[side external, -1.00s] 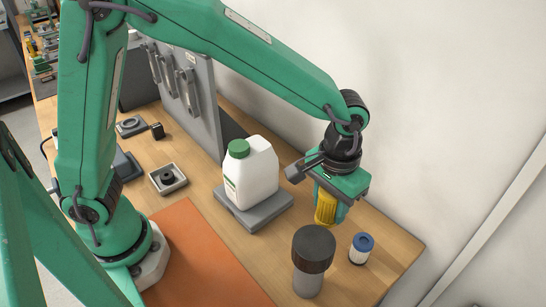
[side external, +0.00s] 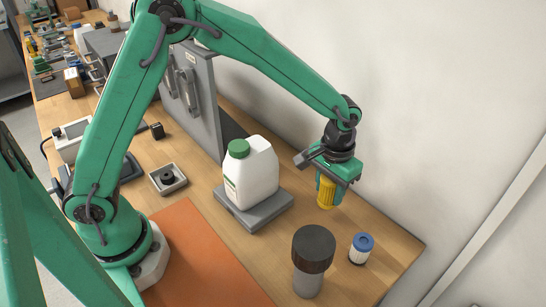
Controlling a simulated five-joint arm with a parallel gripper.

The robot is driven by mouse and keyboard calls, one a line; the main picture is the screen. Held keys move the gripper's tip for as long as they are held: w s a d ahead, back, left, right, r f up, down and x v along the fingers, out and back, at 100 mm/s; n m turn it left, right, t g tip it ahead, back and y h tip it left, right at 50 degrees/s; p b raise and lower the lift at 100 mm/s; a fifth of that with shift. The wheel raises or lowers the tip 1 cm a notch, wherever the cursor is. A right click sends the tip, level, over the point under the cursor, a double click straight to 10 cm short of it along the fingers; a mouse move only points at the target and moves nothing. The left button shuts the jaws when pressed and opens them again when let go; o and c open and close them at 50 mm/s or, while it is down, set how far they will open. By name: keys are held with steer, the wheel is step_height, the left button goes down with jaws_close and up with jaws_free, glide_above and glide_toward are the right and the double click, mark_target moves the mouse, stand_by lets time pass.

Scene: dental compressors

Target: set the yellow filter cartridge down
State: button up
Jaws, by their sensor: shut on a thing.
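The yellow filter cartridge (side external: 326,194) is upright in my gripper (side external: 328,182), with its ribbed lower part showing below the green jaws. My gripper is shut on its upper part, which the jaws partly hide. It is over the right part of the wooden bench, behind the dark-capped cylinder and right of the white jug. I cannot tell whether the cartridge's bottom touches the bench.
A grey cylinder with a dark cap (side external: 311,262) and a blue-topped cartridge (side external: 361,248) stand in front. A white jug (side external: 251,173) stands on a grey platform (side external: 254,213) to the left. Bare bench (side external: 375,222) lies to the right, beside the wall.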

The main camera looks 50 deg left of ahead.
mark_target(328, 197)
steer(key=shift+w+a+f, duration=0.5)
steer(key=shift+w, duration=0.15)
steer(key=shift+f, duration=2)
steer(key=shift+f, duration=0.15)
steer(key=o, duration=1)
step_height(328, 197, up, 12)
steer(key=shift+r, duration=0.15)
